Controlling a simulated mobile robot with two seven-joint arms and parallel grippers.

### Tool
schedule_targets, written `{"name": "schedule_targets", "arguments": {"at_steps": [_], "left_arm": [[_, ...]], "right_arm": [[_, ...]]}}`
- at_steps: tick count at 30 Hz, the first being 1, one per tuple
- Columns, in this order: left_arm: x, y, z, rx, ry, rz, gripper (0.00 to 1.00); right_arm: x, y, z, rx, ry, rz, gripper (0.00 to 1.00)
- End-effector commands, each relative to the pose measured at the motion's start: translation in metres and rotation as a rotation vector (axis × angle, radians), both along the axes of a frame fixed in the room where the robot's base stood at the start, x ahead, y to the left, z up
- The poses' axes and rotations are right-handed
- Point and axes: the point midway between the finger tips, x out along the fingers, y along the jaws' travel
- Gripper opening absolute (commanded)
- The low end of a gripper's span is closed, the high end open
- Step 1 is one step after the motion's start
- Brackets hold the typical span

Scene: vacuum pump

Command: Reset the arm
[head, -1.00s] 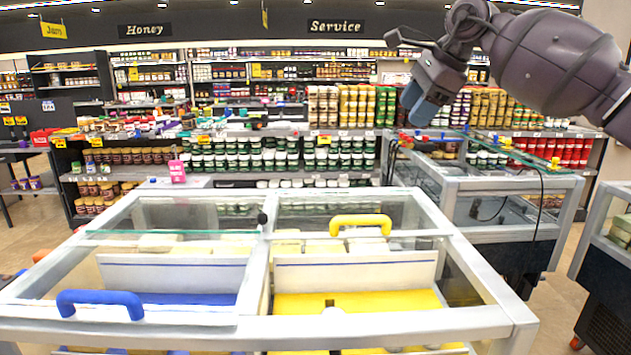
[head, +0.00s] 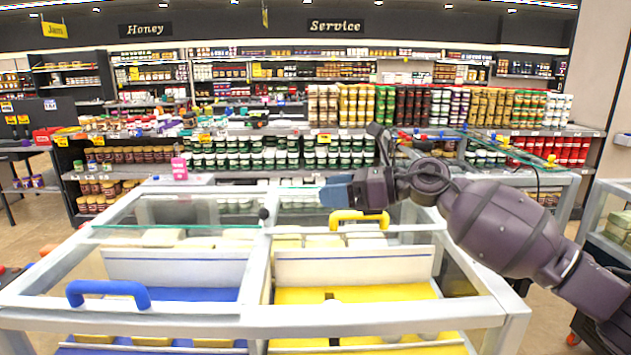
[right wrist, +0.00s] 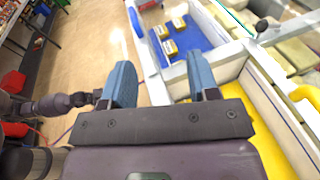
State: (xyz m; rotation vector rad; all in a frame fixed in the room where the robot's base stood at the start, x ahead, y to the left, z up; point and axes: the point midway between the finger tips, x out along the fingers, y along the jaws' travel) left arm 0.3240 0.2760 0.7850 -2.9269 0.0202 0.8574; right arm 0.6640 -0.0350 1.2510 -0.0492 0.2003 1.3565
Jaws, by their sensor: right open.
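My right gripper (head: 338,191) hangs over the glass-topped display case, its arm coming in from the right in the head view. In the right wrist view, its two blue fingers (right wrist: 160,78) stand well apart with nothing between them. The blue-floored compartment and the case frame lie below and beyond the fingers. In the head view, the gripper is just above and left of the yellow handle (head: 360,216); I cannot tell whether they touch.
The display case (head: 250,318) has a blue handle (head: 108,290) at front left and a yellow-floored compartment at right. A second case (head: 545,182) stands behind right. Shelves of jars (head: 285,153) line the back. Open floor (right wrist: 95,40) shows beside the case.

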Motion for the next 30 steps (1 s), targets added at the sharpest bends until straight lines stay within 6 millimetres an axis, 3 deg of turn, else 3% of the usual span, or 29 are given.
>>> {"name": "schedule_targets", "arguments": {"at_steps": [5,11,17,23,30], "left_arm": [[-0.001,0.0,-0.001,0.0,0.003,0.0,0.43],[-0.005,0.001,-0.002,0.001,0.009,0.003,0.43],[-0.004,0.001,-0.001,0.001,0.008,0.003,0.43],[-0.003,0.001,-0.001,0.001,0.005,0.001,0.43],[-0.001,0.0,0.001,0.001,0.0,-0.001,0.43]], "right_arm": [[-0.02,0.005,-0.023,0.343,0.226,-0.104,0.55],[-0.033,-0.016,-0.048,0.714,0.507,-0.27,0.55],[-0.045,-0.059,-0.086,1.066,0.802,-0.48,0.55],[-0.069,-0.112,-0.143,1.395,1.1,-0.732,0.55],[-0.127,-0.174,-0.225,1.76,1.434,-1.086,0.55]]}}
